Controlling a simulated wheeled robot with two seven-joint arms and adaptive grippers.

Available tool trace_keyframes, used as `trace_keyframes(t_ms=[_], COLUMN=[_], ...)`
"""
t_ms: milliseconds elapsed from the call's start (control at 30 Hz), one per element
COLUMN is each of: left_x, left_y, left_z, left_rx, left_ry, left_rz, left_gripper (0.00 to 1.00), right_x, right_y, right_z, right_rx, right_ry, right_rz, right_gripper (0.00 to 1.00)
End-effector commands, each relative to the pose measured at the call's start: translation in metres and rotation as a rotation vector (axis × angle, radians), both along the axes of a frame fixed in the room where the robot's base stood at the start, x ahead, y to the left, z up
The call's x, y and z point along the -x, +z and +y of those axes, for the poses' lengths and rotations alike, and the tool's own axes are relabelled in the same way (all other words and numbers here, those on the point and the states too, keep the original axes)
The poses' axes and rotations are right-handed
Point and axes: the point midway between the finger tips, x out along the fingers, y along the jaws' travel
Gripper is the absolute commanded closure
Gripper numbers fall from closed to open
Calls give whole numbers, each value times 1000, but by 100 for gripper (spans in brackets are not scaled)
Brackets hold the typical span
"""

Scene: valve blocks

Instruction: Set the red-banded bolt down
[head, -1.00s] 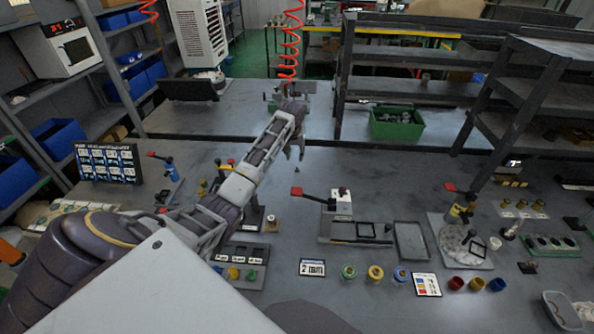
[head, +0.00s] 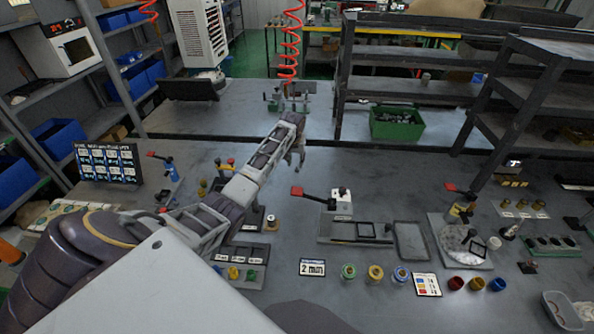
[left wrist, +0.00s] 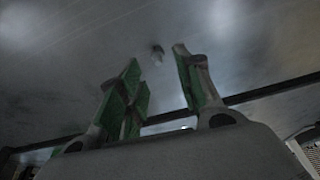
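My left gripper (head: 297,157) is over the bare grey bench, left of centre in the head view. In the left wrist view the green-padded fingers of this gripper (left wrist: 160,85) are spread, with a clear gap between them. I cannot pick out the bolt in the head view. My right gripper is not in view.
A red-handled fixture (head: 341,205) stands right of my arm, with an empty grey tray (head: 410,241) beside it. A green bin (head: 397,124) sits behind on the right. Several coloured cups (head: 376,273) line the front. The bench around the gripper is mostly clear.

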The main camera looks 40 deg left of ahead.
Motion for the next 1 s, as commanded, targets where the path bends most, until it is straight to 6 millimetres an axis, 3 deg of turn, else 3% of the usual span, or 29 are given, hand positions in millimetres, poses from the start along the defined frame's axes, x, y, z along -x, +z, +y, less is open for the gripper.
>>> trace_keyframes(t_ms=[700,1000], left_x=[-15,-16], left_y=[-44,-48], left_z=[5,5], left_rx=[0,-1], left_ry=[-1,-1], left_rz=[1,-1], left_gripper=[65,65], right_x=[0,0], right_y=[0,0], right_z=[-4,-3], right_rx=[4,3], right_ry=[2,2], right_rz=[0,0], right_gripper=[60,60])
